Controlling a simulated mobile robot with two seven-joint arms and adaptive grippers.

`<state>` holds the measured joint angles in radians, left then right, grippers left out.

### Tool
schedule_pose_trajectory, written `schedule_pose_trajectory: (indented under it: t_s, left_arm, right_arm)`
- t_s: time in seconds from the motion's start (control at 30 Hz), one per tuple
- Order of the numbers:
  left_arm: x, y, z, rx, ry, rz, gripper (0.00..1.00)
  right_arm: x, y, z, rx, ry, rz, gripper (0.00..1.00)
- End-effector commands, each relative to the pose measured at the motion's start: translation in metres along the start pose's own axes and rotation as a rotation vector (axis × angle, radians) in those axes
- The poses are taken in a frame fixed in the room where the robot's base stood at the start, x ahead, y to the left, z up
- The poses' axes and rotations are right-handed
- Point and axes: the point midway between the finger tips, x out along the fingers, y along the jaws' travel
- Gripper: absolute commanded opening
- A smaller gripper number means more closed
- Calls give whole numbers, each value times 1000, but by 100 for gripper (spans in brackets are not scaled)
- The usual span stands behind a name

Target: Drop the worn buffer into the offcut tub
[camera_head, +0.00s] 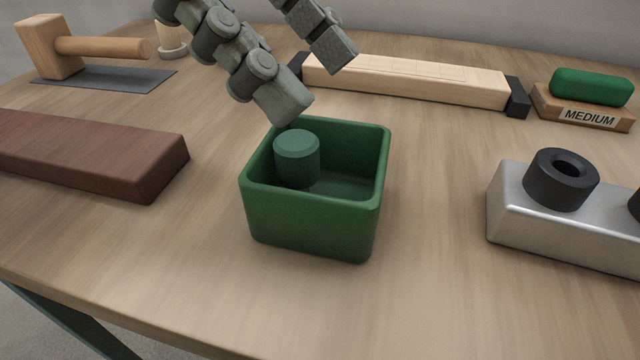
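The offcut tub (312,222) is a square green open box in the middle of the table. A dark teal-green cylinder (297,160), which looks like the worn buffer, stands upright inside it near the back left corner. My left gripper (309,80) reaches in from the top left, with its fingers spread wide and nothing between them. Its nearer fingertip is just above and behind the cylinder, apart from it. The tub's front wall hides part of its floor. My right gripper is not in view.
A metal block (567,236) with black rings (561,178) stands at right. A dark red-brown block (85,155) lies at left. Behind are a wooden mallet (75,46), a pale wooden bar (405,80) and a green-topped MEDIUM block (590,88). The table front is clear.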

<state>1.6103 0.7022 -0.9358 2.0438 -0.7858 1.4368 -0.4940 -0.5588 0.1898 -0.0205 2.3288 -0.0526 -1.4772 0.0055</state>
Motion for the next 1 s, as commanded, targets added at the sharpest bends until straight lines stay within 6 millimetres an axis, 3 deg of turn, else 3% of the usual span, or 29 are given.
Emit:
schedule_pose_trajectory:
  t_s: [0.27, 0.7, 1.0]
  left_arm:
    - [-7, 0, 0, -1, 0, 1, 49]
    - [-92, 0, 1, 0, -2, 2, 49]
    - [-120, 0, 0, 0, 0, 0, 49]
  right_arm:
    - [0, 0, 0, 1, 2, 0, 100]
    - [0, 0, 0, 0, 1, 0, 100]
    - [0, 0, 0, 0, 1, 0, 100]
